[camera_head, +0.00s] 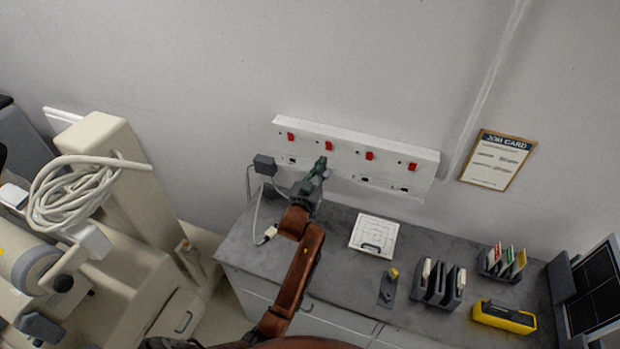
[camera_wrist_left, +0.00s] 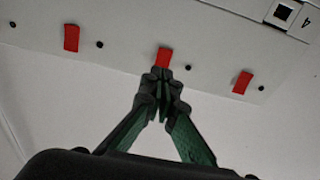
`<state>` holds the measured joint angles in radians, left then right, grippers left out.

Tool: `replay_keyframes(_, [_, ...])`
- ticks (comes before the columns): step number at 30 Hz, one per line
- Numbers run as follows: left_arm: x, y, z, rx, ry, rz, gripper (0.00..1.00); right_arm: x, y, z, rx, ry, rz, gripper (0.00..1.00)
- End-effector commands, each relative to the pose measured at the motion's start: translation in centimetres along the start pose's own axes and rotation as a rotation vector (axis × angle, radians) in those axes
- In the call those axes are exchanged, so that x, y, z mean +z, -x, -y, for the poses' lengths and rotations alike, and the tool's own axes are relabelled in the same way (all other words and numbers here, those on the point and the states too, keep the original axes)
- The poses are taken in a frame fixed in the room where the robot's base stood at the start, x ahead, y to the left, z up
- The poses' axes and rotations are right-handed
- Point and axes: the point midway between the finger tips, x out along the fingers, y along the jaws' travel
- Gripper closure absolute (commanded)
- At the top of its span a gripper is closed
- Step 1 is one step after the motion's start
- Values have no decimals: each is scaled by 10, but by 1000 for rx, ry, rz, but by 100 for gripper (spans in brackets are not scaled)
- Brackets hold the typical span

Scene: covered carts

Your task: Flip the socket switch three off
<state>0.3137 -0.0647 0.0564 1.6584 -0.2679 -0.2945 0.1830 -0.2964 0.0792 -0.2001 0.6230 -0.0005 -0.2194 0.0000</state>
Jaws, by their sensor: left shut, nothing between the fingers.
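A white socket panel (camera_head: 350,141) on the wall carries a row of red switches in the head view. My left gripper (camera_head: 322,163) is shut and empty, just below the second switch from the left (camera_head: 328,146). In the left wrist view my left gripper (camera_wrist_left: 161,76) has its closed tips at the edge of the middle red switch (camera_wrist_left: 163,56); I cannot tell whether they touch. The other switches there are on the left (camera_wrist_left: 71,38) and right (camera_wrist_left: 242,82). My right gripper is not in view.
A black plug (camera_head: 264,165) with a cable is at the panel's left end. The grey counter (camera_head: 340,215) below holds a white board (camera_head: 374,235), grey racks (camera_head: 437,290) and a yellow case (camera_head: 503,317). A beige machine with coiled hose (camera_head: 75,190) stands left.

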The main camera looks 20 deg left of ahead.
Motion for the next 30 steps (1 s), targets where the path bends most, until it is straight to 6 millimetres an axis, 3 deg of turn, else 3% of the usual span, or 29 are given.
replay_keyframes(6, [6, 52, 7, -10, 0, 3, 100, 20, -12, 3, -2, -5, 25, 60])
replay_keyframes(12, [5, 78, 8, -11, 0, 3, 100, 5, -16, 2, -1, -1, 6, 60])
replay_keyframes(30, [4, 84, 5, -7, 1, 2, 100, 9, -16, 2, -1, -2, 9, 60])
